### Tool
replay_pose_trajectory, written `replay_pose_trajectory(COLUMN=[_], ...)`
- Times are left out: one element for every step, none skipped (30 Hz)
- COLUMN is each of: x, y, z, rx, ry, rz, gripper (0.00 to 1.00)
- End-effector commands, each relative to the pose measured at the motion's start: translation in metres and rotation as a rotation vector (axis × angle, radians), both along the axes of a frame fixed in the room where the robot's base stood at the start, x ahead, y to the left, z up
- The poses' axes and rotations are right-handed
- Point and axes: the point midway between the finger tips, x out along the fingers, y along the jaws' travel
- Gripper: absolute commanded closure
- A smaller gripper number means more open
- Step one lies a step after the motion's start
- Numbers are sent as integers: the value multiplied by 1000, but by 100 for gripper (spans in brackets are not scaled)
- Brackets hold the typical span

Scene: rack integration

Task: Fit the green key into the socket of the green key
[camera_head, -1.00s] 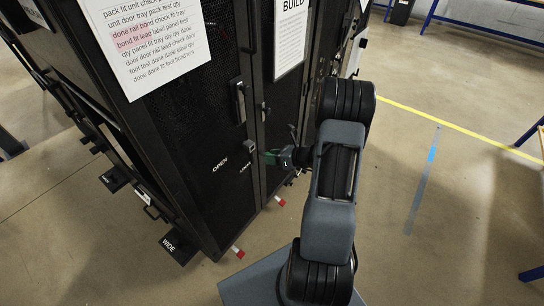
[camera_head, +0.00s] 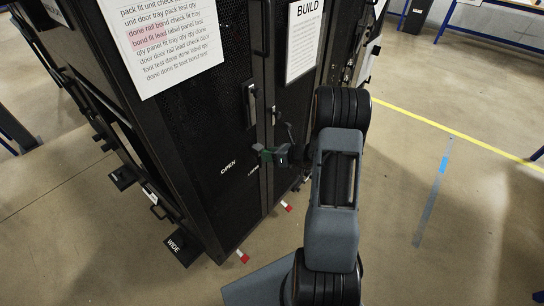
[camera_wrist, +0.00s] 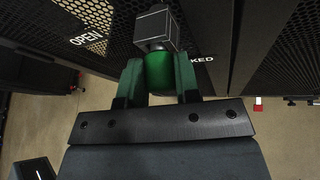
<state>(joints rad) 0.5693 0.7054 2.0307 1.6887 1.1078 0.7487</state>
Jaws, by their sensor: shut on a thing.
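My gripper (camera_wrist: 158,82) is shut on the green key (camera_wrist: 159,72), which stands between its two green-tinted fingers in the wrist view. A dark grey squared block (camera_wrist: 158,28) lies directly beyond the key; I cannot tell whether it is part of the key or the socket. In the head view my gripper (camera_head: 268,154) is close to the front of the black rack, beside the lettering at the door seam. The key is too small there to tell from the fingers. I cannot make out a green socket for certain, nor whether the key touches the rack.
The black mesh rack door (camera_head: 205,130) bears the word OPEN (camera_head: 229,167), and a partly covered word ends in "KED" (camera_wrist: 202,59). A door handle (camera_head: 250,105) is just above my gripper. Red-tipped feet (camera_head: 243,257) stick out at floor level.

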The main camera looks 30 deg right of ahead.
Motion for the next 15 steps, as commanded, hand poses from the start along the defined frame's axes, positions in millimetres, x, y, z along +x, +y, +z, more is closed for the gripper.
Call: replay_pose_trajectory(x=[3, 3, 3, 4, 4, 4, 4, 4, 4, 4, 4, 4, 4, 4, 4], y=[0, 0, 0, 0, 1, 1, 1, 1, 1, 1, 1, 1, 1, 1, 1], z=[4, 4, 4, 4, 4, 4, 5, 5, 5, 5, 5, 5, 5, 5, 5], rx=[1, 1, 1, 1, 1, 1, 2, 2, 2, 2, 1, 1, 1, 1, 0], ry=[-11, -11, -11, -11, -11, -12, -12, -12, -12, -12, -12, -12, -12, -12, -11], rz=[1, 1, 1, 1, 1, 0, 1, 1, 1, 1, 1, 1, 1, 1, 1], gripper=[95, 95, 95, 95, 95, 95, 95, 95, 95, 95, 95, 95, 69, 66, 63])
